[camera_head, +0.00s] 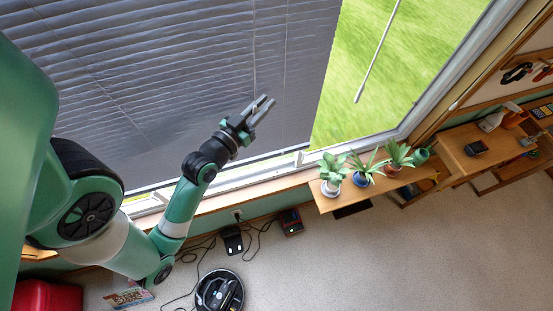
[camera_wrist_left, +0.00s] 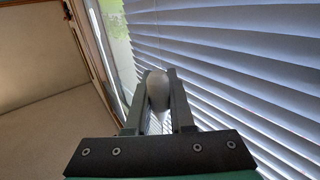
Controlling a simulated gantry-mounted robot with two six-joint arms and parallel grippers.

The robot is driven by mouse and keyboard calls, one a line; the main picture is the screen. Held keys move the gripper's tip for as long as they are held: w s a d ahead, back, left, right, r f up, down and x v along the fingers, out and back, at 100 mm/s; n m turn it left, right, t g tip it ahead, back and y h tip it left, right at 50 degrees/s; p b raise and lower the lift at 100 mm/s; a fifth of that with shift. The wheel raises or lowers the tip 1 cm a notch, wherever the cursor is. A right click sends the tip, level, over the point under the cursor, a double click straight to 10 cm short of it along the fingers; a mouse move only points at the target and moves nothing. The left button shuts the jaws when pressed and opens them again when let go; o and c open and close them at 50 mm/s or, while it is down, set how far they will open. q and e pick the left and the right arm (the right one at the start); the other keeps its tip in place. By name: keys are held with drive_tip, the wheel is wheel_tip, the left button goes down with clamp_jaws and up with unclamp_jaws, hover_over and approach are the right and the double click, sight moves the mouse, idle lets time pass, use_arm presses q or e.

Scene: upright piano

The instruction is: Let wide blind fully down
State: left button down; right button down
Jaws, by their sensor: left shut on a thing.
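The wide blind (camera_head: 150,90) is a grey slatted blind hanging across the window, its slats running down close to the window's lower frame. Whether a small gap is left at the bottom I cannot tell. Its slats also fill the right of the left wrist view (camera_wrist_left: 225,75). My left gripper (camera_head: 266,104) is in front of the blind near its lower right part. In the left wrist view the gripper (camera_wrist_left: 160,85) is shut on a pale rounded knob (camera_wrist_left: 158,92), with a pale stem below it. My right gripper is not in view.
Bare glass with lawn (camera_head: 350,100) lies right of the blind, with a thin white wand (camera_head: 377,52) hanging there. Potted plants (camera_head: 363,170) stand on a wooden shelf (camera_head: 335,204).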

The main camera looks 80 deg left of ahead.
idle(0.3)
use_arm(q)
drive_tip(key=w, duration=0.5)
drive_tip(key=shift+a, duration=0.1)
idle(0.4)
drive_tip(key=c, duration=0.6)
unclamp_jaws()
drive_tip(key=v, duration=0.5)
